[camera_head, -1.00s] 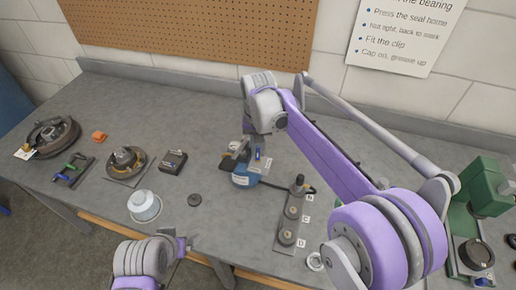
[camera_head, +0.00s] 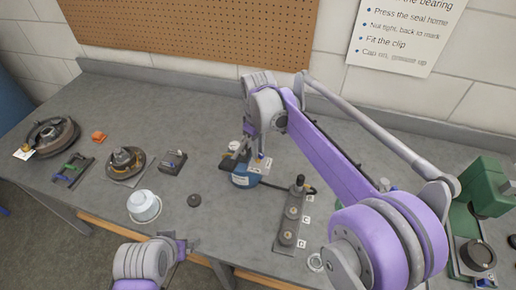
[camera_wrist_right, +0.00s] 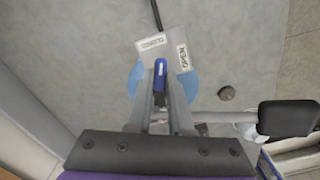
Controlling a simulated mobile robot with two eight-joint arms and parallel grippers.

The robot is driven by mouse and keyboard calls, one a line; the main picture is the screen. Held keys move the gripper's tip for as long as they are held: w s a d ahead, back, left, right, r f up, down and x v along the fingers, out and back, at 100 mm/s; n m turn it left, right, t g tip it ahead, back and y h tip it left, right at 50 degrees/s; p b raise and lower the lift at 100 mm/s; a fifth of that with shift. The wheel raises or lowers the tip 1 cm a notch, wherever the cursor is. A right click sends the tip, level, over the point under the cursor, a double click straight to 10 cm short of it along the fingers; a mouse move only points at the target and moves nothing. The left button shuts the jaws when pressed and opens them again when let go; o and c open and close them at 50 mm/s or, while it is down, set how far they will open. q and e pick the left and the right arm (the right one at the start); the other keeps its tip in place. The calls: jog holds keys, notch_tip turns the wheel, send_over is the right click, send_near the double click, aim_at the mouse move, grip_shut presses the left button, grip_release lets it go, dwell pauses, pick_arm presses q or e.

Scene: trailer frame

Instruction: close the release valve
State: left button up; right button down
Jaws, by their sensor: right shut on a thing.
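The release valve's blue lever (camera_wrist_right: 160,76) stands between the fingers of my right gripper (camera_wrist_right: 161,84) in the right wrist view, and the gripper is shut on it. A pale plate beyond the fingertips carries a CLOSED label (camera_wrist_right: 152,41) and an OPEN label (camera_wrist_right: 181,58). The lever's tip lies near the plate, below the CLOSED label. The blue pump body (camera_head: 243,179) sits on the bench in the head view, with my right gripper (camera_head: 236,158) over it and partly hiding it. My left gripper (camera_head: 184,246) is at the bench's front edge, away from the valve; its jaws are unclear.
A block with dark round parts (camera_head: 291,214) stands right of the pump, and a green press (camera_head: 485,190) at far right. A white cup (camera_head: 144,206), a dark puck (camera_head: 194,200) and a hub (camera_head: 125,162) lie left. The back of the bench is clear.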

jog(key=shift+n, duration=2.2)
jog(key=c, duration=0.8)
grip_release()
notch_tip(320, 180, up, 11)
jog(key=shift+f+p, duration=0.1)
jog(key=shift+p, duration=0.25)
